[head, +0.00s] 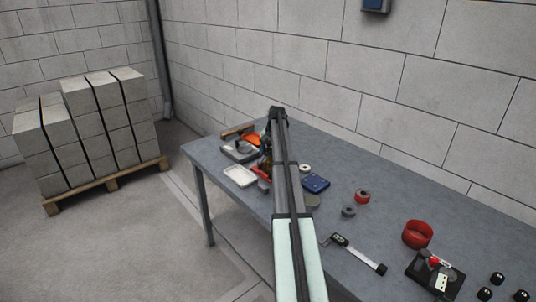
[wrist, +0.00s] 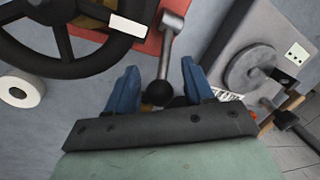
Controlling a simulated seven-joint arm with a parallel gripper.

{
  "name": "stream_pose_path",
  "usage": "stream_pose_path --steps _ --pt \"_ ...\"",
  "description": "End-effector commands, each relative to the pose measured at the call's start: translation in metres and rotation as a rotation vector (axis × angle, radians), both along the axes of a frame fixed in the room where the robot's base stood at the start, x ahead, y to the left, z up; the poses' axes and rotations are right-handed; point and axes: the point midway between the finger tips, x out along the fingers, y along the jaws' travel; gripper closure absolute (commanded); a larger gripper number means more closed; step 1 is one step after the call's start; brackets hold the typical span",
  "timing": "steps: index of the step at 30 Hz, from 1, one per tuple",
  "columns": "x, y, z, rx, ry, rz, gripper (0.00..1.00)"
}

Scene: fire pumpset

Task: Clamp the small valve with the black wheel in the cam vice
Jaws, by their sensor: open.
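In the wrist view my gripper (wrist: 160,85) is open, with its two blue fingers on either side of a black ball knob (wrist: 160,93). The knob ends a grey lever (wrist: 167,50) that rises from an orange-red base (wrist: 150,40). I cannot tell whether the fingers touch the knob. A large black wheel (wrist: 70,68) with spokes is cut off at the upper left; its valve body is not clear. A grey block with a spiral disc (wrist: 250,70), possibly the cam vice, lies at the right. In the head view my arm hides most of this area.
A white roll (wrist: 20,90) lies left of the fingers. A block pallet (head: 105,188) stands on the floor.

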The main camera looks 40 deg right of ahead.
Motion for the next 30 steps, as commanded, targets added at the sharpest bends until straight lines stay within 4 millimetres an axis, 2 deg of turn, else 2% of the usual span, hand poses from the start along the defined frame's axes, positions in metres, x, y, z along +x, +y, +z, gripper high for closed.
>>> stream_pose_path --steps 9,25,30 --pt "0.0003 0.0002 -0.002 0.0 0.0 0.0 0.48" --pt "0.0003 0.0001 -0.0018 0.0 0.0 0.0 0.98" --pt "0.0003 0.0001 -0.0018 0.0 0.0 0.0 1.0"
